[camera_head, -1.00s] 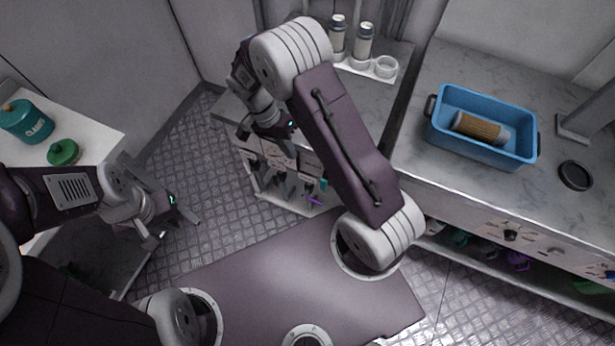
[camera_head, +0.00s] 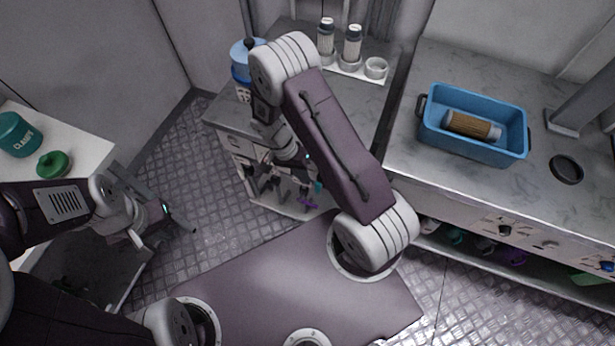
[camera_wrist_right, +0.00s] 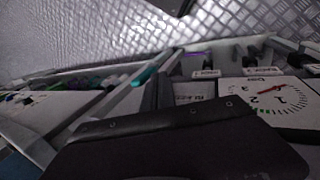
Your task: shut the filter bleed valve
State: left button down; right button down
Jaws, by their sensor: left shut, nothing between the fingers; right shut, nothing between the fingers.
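My right gripper (camera_head: 268,188) is in front of the back counter's face in the head view, beside the valves and labels there, and looks shut and empty. In the right wrist view a pressure gauge (camera_wrist_right: 272,100) marked "bar" with a red needle stands at the right. A small label (camera_wrist_right: 193,97), hard to read but perhaps "BLEED", is left of it. A dark upright part (camera_wrist_right: 165,92) stands by that label; I cannot tell whether it is the bleed valve's handle. A large dark part covers the lower middle. My left gripper (camera_head: 168,228) is shut and empty over the floor.
A blue-topped container (camera_head: 240,58) stands on the back counter, partly behind my right arm. Two filter cartridges (camera_head: 339,42) stand in a white holder. A blue tub (camera_head: 475,145) with a cartridge sits on the right counter. A teal canister (camera_head: 18,135) stands on the left table.

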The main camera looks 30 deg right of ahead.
jog(key=shift+s+d, duration=0.4)
jog(key=shift+s, duration=0.1)
jog(key=shift+d, duration=0.1)
jog(key=shift+s+d+r+t, duration=0.1)
jog(key=shift+s+d+t, duration=0.1)
jog(key=shift+t, duration=0.1)
